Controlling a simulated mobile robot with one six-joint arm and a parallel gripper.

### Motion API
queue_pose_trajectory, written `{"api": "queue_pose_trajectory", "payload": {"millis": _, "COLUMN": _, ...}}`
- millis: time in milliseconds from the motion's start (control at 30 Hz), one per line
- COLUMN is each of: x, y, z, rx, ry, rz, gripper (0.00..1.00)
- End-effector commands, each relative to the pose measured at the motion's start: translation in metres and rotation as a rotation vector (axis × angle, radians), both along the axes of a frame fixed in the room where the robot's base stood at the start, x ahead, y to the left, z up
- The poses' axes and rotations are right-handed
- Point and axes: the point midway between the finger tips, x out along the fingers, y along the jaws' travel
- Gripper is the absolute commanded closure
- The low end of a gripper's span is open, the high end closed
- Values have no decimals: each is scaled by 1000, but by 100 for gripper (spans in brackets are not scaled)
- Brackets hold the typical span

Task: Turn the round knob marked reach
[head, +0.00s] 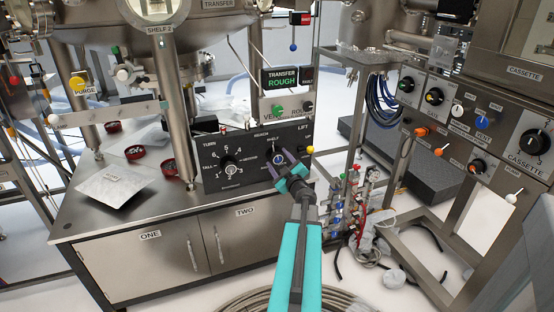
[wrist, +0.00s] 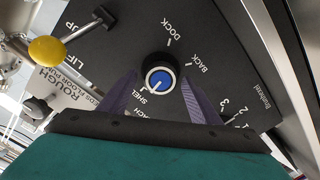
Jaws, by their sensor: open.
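The reach knob is a round black knob with a blue cap and a white pointer line. In the wrist view the knob (wrist: 160,74) sits near the middle, its pointer towards the SHELF mark; DOCK and BACK are on the other side. In the head view the knob (head: 279,158) is on the right half of the black panel (head: 236,181), partly behind my fingers. My gripper (head: 278,163) is open and empty in front of it. In the wrist view the fingers (wrist: 158,84) stand on either side of the knob. Contact cannot be told. The REACH label is partly hidden by a finger.
A TURN knob (head: 228,163) with numbered marks is on the panel's left. A yellow-tipped lever (head: 309,150) is at its right edge, close to my gripper. A status display (head: 287,78) is above. Another control panel (head: 484,146) stands at right.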

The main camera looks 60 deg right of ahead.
Motion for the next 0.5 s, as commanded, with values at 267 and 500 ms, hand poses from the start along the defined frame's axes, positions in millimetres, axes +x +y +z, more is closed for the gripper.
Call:
{"api": "queue_pose_trajectory", "payload": {"millis": 267, "x": 15, "y": -11, "z": 0, "rx": 1, "ry": -1, "rz": 0, "gripper": 43}}
{"api": "queue_pose_trajectory", "payload": {"millis": 500, "x": 17, "y": -12, "z": 0, "rx": 1, "ry": -1, "rz": 0, "gripper": 43}}
